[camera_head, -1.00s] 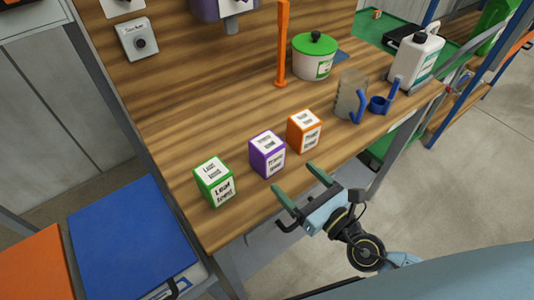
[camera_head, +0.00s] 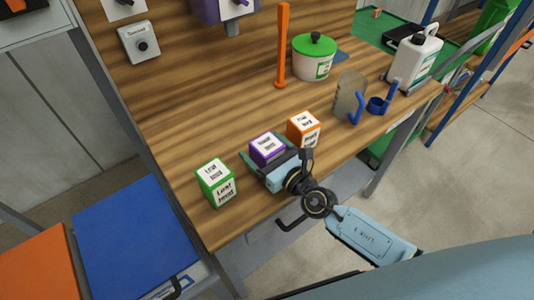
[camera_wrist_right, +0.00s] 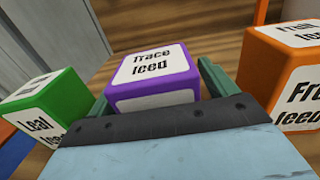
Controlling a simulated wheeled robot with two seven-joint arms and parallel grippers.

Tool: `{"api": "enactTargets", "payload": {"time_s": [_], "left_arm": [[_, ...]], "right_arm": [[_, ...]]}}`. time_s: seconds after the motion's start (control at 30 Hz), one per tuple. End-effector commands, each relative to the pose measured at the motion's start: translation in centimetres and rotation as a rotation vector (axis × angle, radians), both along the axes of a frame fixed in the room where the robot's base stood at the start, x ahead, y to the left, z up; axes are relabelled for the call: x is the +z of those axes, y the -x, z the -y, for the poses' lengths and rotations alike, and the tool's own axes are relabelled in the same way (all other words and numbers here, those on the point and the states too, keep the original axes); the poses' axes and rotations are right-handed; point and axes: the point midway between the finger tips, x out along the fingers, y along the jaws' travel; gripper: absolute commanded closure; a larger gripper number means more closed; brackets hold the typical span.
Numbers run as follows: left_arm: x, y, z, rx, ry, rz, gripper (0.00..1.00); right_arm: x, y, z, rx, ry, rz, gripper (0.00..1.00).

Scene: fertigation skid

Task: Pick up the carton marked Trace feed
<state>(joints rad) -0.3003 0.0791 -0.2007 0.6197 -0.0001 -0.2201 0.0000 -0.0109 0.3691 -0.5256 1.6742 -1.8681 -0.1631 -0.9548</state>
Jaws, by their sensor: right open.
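The purple carton marked Trace feed (camera_head: 266,148) stands upright on the wooden bench, between the green and orange cartons. It also shows in the right wrist view (camera_wrist_right: 152,78). My right gripper (camera_head: 270,156) is open, with one green finger on each side of the purple carton. In the right wrist view the fingers (camera_wrist_right: 158,90) flank the carton, with a small gap visible at the right finger. The gripper body hides the carton's lower front in the head view. My left gripper is not in view.
The green Leaf feed carton (camera_head: 216,183) stands close left of my gripper, the orange carton (camera_head: 304,129) close right. The bench (camera_head: 190,120) is bare behind the cartons.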

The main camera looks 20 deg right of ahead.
Motion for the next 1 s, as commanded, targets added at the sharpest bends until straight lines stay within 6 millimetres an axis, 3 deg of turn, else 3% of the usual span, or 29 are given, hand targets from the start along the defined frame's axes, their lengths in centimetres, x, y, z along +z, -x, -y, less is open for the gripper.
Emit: {"api": "enactTargets", "payload": {"time_s": [0.3, 0.77, 1.0], "left_arm": [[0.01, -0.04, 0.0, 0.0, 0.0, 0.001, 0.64], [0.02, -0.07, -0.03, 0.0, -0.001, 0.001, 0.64], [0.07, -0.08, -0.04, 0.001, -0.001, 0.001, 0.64]], "right_arm": [[-0.03, -0.61, -0.29, 0.001, 0.0, -0.001, 0.15], [-0.03, -0.59, -0.26, 0.0, 0.0, -0.001, 0.75], [0.14, -0.62, -0.25, 0.0, -0.001, 0.002, 0.75]]}}
